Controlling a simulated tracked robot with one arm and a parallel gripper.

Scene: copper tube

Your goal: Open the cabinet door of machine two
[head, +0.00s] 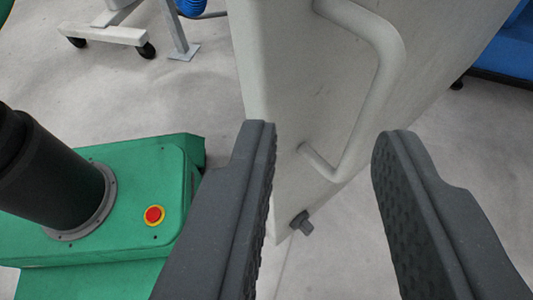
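A pale grey door panel (290,75) stands upright in the upper middle of the head view, seen close and from above, with its lower edge off the floor. A bent bar handle (387,95) of the same pale grey is fixed to its right-hand face. A small dark knob or bolt (302,222) sits near the panel's lower corner. My gripper (320,145) is open, its two dark fingers spread wide. The handle's lower end shows between the fingertips in the picture; I cannot tell how far away it is. Nothing is held. The rest of the cabinet is out of view.
My green base with a red button is at the lower left. A wheeled grey frame (105,33) and a metal post foot (184,52) stand at the upper left. A blue object (505,45) is at the upper right. Grey floor (150,95) between them is clear.

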